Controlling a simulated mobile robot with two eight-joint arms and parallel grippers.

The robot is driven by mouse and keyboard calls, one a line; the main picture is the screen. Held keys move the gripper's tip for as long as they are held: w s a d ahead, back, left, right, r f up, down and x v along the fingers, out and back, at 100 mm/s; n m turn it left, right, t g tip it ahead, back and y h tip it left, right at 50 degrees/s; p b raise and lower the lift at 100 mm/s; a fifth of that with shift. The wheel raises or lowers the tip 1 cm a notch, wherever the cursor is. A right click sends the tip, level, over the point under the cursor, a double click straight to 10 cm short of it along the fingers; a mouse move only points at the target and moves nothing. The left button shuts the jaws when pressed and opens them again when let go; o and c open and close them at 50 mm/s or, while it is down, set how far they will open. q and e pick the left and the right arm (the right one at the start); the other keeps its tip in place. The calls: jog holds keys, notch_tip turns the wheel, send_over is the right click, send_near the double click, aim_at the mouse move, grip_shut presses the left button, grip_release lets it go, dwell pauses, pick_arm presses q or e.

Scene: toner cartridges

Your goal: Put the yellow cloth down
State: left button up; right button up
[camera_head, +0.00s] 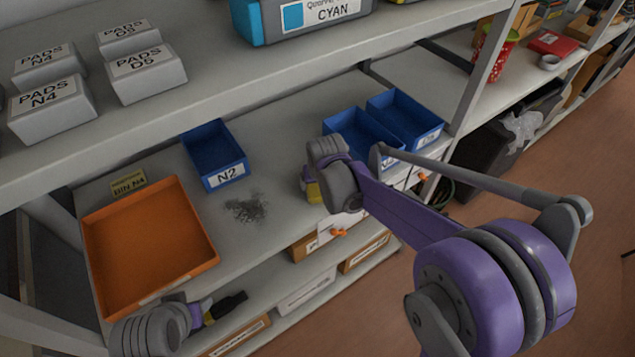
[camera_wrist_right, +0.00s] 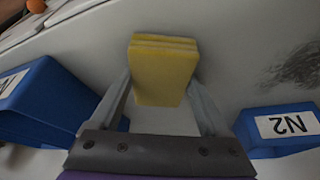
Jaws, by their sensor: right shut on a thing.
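My right gripper (camera_wrist_right: 163,82) is shut on a folded yellow cloth (camera_wrist_right: 164,68), seen in the right wrist view between the two grey fingers. In the head view the cloth (camera_head: 313,193) is mostly hidden behind my right wrist, over the middle shelf (camera_head: 275,125). I cannot tell whether the cloth touches the shelf. My left gripper (camera_head: 227,306) is at the bottom left of the head view, in front of the shelf edge; its fingers are too unclear to judge.
A dark powder patch (camera_head: 245,207) lies between the blue N2 bin (camera_head: 213,152) and the cloth. An orange tray (camera_head: 145,240) stands left, with a yellow BIN N4 sign (camera_head: 128,185) behind it. Two blue bins (camera_head: 404,120) stand right. The upper shelf (camera_head: 200,75) overhangs.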

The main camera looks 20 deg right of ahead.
jog(key=o, duration=1.1)
jog(key=shift+s+f, duration=0.1)
jog(key=shift+s, duration=0.05)
jog(key=shift+o, duration=0.3)
jog(key=shift+f, duration=0.1)
jog(key=shift+r, duration=0.5)
jog(key=p+v, duration=0.1)
jog(key=v, duration=1)
jog(key=s+d+f, duration=0.1)
jog(key=s+f, duration=0.2)
jog(key=s, duration=0.7)
jog(key=s+d+f+t, duration=0.1)
jog(key=s+d+f, duration=0.1)
jog(key=s, duration=0.8)
jog(key=shift+s+f+n, duration=0.3)
jog(key=shift+f, duration=0.35)
